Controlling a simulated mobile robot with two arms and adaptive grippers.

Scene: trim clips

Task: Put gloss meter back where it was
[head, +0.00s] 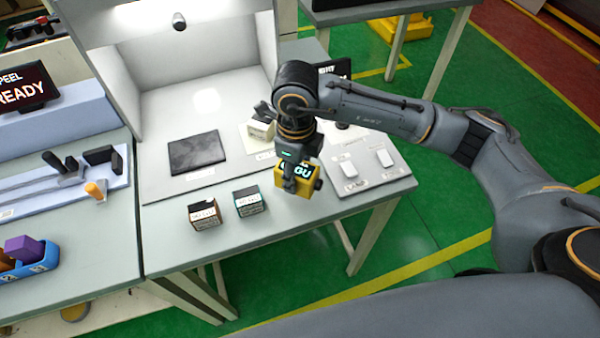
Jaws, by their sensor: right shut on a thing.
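The gloss meter (312,187) is a small yellow block with a dark display that reads "GU". My right gripper (289,184) reaches down over it from above and is shut on it, hiding part of its front and top. The meter shows over the front right part of the grey-green table, between a small teal-and-black box and a light board. I cannot tell whether its underside touches the table. My left gripper is out of view.
A dark square pad (197,152) and a cream block (260,131) are in the white booth. A brown box (204,214) and the teal-and-black box (249,201) stand near the front edge. The light board (370,180) holds two white pieces.

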